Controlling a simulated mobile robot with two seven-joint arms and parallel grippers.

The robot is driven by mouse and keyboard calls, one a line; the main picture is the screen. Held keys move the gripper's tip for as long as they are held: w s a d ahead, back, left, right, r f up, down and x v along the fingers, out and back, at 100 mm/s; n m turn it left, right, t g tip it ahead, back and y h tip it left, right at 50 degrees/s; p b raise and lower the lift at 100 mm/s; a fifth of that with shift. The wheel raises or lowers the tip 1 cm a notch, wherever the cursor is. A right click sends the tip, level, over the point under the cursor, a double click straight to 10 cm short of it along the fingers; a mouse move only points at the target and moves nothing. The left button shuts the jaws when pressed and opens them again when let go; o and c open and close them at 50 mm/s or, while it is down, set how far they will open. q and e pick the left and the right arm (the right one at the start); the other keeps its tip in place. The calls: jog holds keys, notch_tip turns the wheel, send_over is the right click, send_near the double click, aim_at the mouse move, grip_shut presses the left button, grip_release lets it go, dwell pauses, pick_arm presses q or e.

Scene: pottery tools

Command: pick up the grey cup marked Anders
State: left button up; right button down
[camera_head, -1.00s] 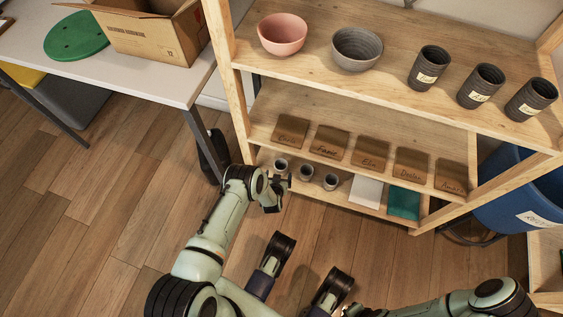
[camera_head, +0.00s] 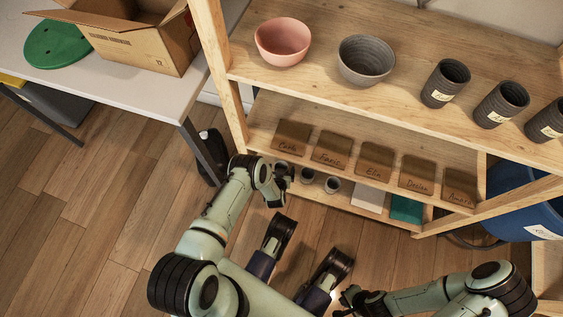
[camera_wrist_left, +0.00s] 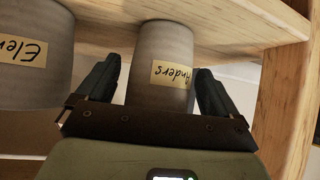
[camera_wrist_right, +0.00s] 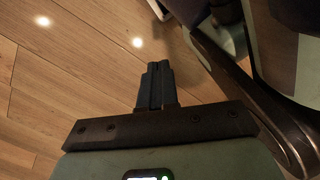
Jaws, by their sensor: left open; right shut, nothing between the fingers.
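The grey cup marked Anders (camera_wrist_left: 163,42) shows in the left wrist view, upside down in the picture, with a pale name label. It stands on the low shelf of the wooden rack. My left gripper (camera_head: 283,184) is open, with its fingers on either side of the cup; I cannot tell whether they touch it. In the head view the gripper largely hides this cup at the row's left end. My right gripper (camera_head: 352,297) is shut and empty over the floor; its closed fingers show in the right wrist view (camera_wrist_right: 158,70).
A grey cup labelled "Elen..." (camera_wrist_left: 32,48) is close beside the left gripper. Another small cup (camera_head: 333,185) stands further right. Name boards (camera_head: 333,149) line the shelf above. The rack post (camera_head: 228,95) and white table (camera_head: 130,82) stand left. Open floor (camera_head: 90,210) lies left.

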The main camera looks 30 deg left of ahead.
pick_arm(q)
jog(key=shift+w+a+f, duration=0.1)
jog(key=shift+w+f, duration=0.05)
jog(key=shift+w, duration=0.05)
jog(key=c, duration=1.2)
